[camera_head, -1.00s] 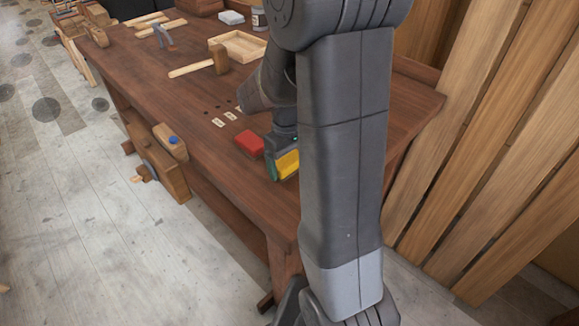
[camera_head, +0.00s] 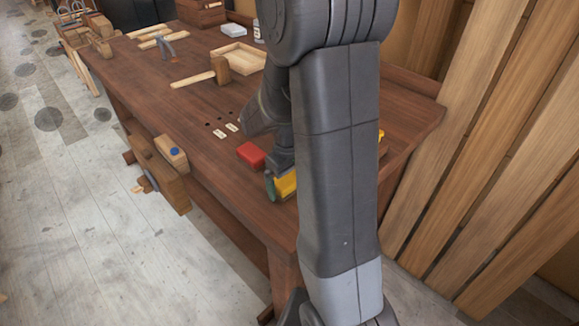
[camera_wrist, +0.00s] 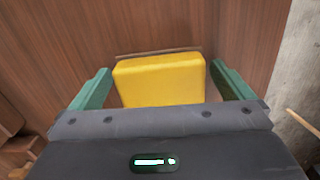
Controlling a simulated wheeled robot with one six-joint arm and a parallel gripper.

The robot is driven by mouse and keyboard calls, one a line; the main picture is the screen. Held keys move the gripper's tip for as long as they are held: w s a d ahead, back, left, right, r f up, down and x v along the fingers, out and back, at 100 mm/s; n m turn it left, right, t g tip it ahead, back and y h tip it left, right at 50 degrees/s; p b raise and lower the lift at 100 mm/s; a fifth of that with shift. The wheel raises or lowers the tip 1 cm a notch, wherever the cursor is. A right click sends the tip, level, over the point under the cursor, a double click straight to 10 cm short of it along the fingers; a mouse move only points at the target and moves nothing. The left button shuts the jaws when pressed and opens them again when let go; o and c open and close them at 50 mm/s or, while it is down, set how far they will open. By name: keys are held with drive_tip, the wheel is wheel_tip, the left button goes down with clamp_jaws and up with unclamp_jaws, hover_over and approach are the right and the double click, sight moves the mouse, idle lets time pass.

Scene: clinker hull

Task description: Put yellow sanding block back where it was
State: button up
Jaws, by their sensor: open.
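The yellow sanding block (camera_wrist: 160,80) lies between the two green fingers of my gripper (camera_wrist: 158,91) in the wrist view. The fingers are open, with a gap on each side of the block. In the head view the yellow block (camera_head: 286,186) shows at the near end of the brown workbench (camera_head: 225,165), beside my gripper's green finger (camera_head: 270,186). My arm hides part of the block and the other finger. Its underside is hidden, so I cannot tell for sure whether it rests on the bench.
A red block (camera_head: 251,154) lies just behind my gripper. Small white labels (camera_head: 232,127) and dark holes are beyond it. A mallet (camera_head: 221,70) and a shallow wooden tray (camera_head: 240,57) lie farther back. A small yellow thing (camera_head: 381,134) shows right of my arm. Planks stand at right.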

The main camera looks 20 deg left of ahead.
sight(289, 179)
wheel_tip(289, 179, up, 12)
drive_tip(key=shift+a, duration=0.2)
idle(0.4)
